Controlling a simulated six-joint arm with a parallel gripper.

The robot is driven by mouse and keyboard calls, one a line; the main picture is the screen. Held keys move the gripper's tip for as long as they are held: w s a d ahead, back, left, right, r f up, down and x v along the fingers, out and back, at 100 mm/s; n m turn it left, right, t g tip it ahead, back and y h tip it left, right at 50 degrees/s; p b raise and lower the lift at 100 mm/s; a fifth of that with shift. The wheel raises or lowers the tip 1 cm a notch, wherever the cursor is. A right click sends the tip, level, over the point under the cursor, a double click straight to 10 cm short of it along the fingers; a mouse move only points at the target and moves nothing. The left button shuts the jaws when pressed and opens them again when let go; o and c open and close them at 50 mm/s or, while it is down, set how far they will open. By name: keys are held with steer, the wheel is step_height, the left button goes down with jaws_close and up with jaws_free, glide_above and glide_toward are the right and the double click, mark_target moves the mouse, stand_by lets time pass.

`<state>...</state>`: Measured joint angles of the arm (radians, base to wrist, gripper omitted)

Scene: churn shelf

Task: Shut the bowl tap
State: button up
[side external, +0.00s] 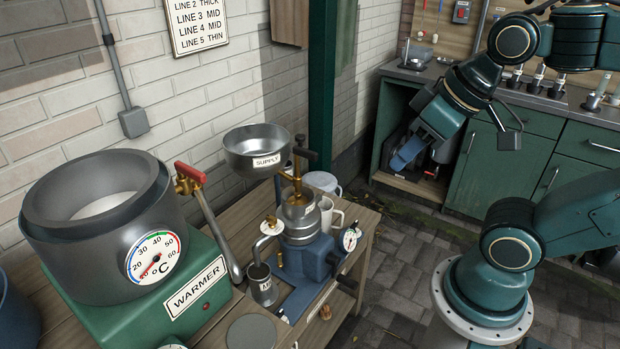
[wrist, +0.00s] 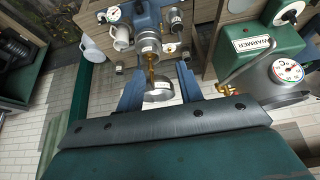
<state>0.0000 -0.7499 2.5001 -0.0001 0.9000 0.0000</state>
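The steel supply bowl (side external: 258,150), labelled SUPPLY, stands above the blue separator (side external: 305,260) on the bench. A brass stem with a dark handle (side external: 305,153), which looks like the bowl tap, rises beside the bowl. Whether the tap is open or shut is not clear. My gripper (side external: 405,155) is raised to the right of the separator, apart from it. In the wrist view my gripper (wrist: 158,76) has its two blue fingers spread with nothing held. The bowl (wrist: 160,93) and brass stem (wrist: 150,70) show beyond the gap, upside down.
A green warmer (side external: 190,280) with a steel vat (side external: 105,225) stands left, with a red-handled tap (side external: 190,177). White mugs (side external: 325,212) sit behind the separator, and a small steel cup (side external: 262,285) in front. A green cabinet (side external: 500,160) stands behind. Paved floor lies between.

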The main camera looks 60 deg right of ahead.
steer(key=o, duration=0.6)
steer(key=shift+c, duration=0.2)
steer(key=o, duration=0.4)
steer(key=shift+w+d+r, duration=0.15)
steer(key=shift+w+r, duration=0.05)
steer(key=shift+w+d+r+m, duration=0.15)
steer(key=shift+w+m, duration=0.15)
step_height(320, 180, up, 2)
steer(key=m+g+h, duration=0.4)
steer(key=m+g, duration=0.1)
steer(key=m, duration=1.1)
glide_above(305, 149)
steer(key=a, duration=0.5)
steer(key=shift+a+m+g, duration=0.3)
steer(key=shift+a+m, duration=0.2)
steer(key=shift+m, duration=0.2)
steer(key=shift+d+f+h, duration=0.15)
steer(key=shift+f+h, duration=0.15)
steer(key=shift+f, duration=0.05)
steer(key=shift+x, duration=6.7)
